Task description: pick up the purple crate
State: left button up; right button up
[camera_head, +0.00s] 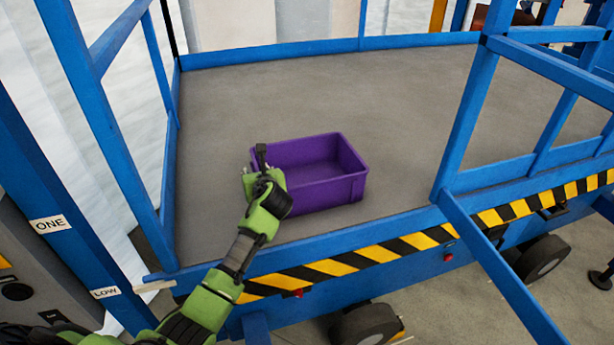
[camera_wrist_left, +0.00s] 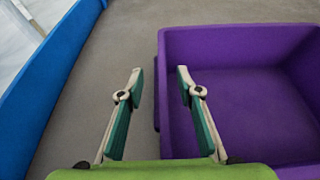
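The purple crate (camera_head: 335,190) is an empty, open-topped box standing upright on the grey platform floor, close to the platform's front edge. My left gripper (camera_head: 256,162) is at the crate's left side in the head view. In the left wrist view, the gripper (camera_wrist_left: 160,82) is open, its two fingers apart. The left wall of the crate (camera_wrist_left: 240,42) lies between the fingers in that view, one finger over the outside and one over the inside. I cannot tell whether either finger touches the wall. My right gripper is not in view.
The grey platform (camera_head: 420,110) has blue rails (camera_head: 110,150) around it and a yellow-black striped front edge (camera_head: 335,267). A blue post (camera_head: 465,125) and slanted bar stand to the right. The platform behind the crate is clear.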

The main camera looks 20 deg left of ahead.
pick_arm(q)
jog(key=shift+w+a+f, duration=0.25)
jog(key=shift+w+a, duration=0.1)
jog(key=shift+w, duration=0.05)
grip_shut()
jog(key=shift+r, duration=0.15)
